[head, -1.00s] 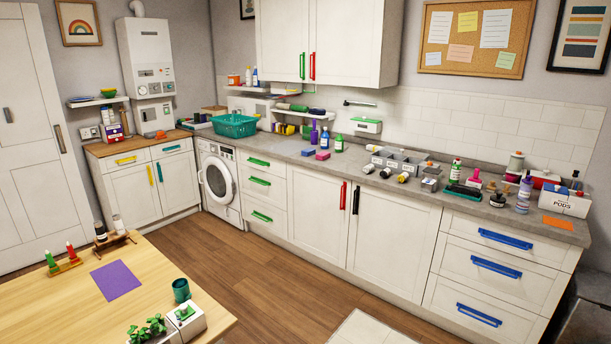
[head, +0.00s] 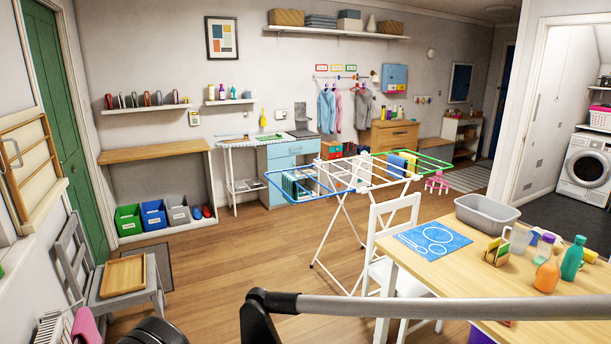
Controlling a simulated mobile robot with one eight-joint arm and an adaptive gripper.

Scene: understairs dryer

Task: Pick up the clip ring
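A small pink ring-like item with hanging parts (head: 437,184), which looks like the clip ring, shows in the head view by the green right end of the drying rack (head: 345,180). It is small, and I cannot tell whether it hangs from the rack or is behind it. My gripper cannot be made out in the head view. Only part of my arm crosses the bottom of the picture.
A white chair (head: 392,240) and a wooden table (head: 470,290) with a grey tub (head: 487,212), a blue mat (head: 433,240) and bottles stand in front of the rack. A grey chair with a wooden tray (head: 123,276) is at left. Wooden floor is open left of the rack.

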